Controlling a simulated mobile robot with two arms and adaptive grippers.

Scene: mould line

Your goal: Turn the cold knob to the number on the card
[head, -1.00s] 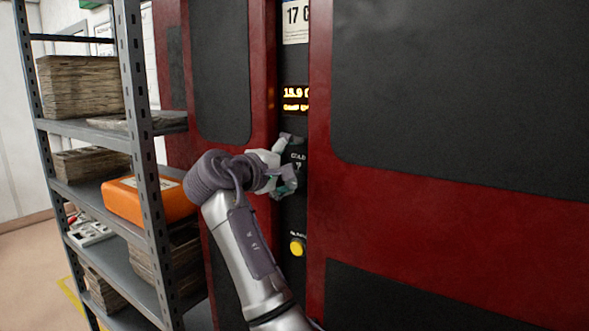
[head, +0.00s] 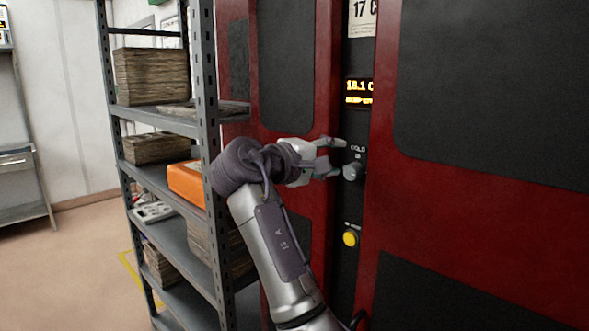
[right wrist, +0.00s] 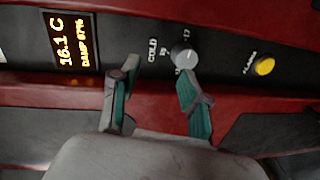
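The grey cold knob (head: 353,171) sits on the dark strip between red panels, under a "COLD" label. It also shows in the right wrist view (right wrist: 184,56), just beyond the fingertips. The card (head: 362,18) above reads "17 C". The lit display (head: 359,92) shows 16.1 C, clearest in the right wrist view (right wrist: 70,40). My right gripper (head: 338,158) is open and empty, its fingers pointing at the strip just left of the knob. In the right wrist view its fingers (right wrist: 158,76) stand apart with nothing between them. My left gripper is not in view.
A yellow button (head: 350,237) sits below the knob. A grey shelf rack (head: 207,120) stands close on the left, with stacks of boards (head: 150,77) and an orange case (head: 187,182). Open floor (head: 70,260) lies farther left.

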